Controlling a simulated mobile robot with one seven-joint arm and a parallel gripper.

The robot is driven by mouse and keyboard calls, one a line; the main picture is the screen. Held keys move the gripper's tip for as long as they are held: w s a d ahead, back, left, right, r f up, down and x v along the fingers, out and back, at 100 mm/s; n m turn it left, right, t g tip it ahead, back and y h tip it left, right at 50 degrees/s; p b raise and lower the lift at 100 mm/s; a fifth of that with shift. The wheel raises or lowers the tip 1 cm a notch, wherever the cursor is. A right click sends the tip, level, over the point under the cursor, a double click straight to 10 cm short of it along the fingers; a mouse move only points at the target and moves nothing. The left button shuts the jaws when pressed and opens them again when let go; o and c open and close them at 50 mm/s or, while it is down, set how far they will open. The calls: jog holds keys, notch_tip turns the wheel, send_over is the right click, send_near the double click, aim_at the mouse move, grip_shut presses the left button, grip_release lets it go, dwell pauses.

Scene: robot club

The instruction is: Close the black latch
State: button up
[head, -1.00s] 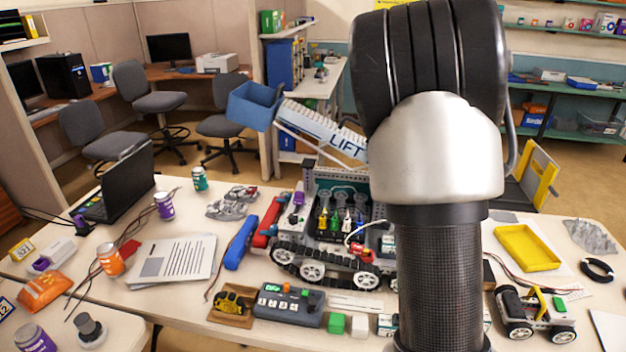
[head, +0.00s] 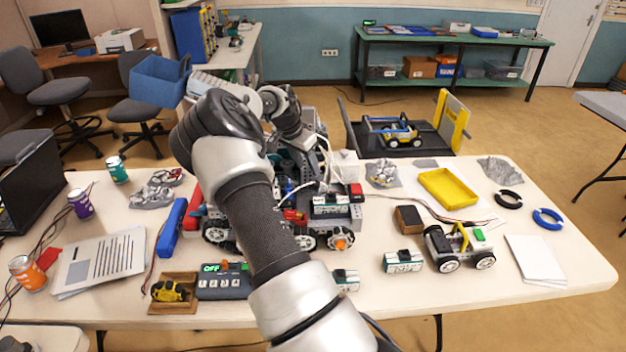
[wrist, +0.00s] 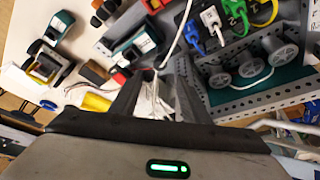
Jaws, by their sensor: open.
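My gripper (wrist: 157,85) is open in the wrist view, its two dark fingers apart. A pale, crumpled-looking thing shows between and beyond them; I cannot tell whether they touch it. I cannot make out the black latch for certain; my arm hides part of the robot.
A small wheeled car (head: 460,246), a loose battery pack (head: 403,261) and a yellow tray (head: 449,188) lie to the right. A switch box (head: 224,283) and a blue bar (head: 171,228) lie left. Loose cables cross the table. The front right table edge is clear.

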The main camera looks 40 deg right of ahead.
aim_at(315, 183)
jog(key=x, duration=0.8)
jog(key=shift+d+f, duration=0.15)
jog(key=shift+f, duration=0.1)
jog(key=c, duration=1.1)
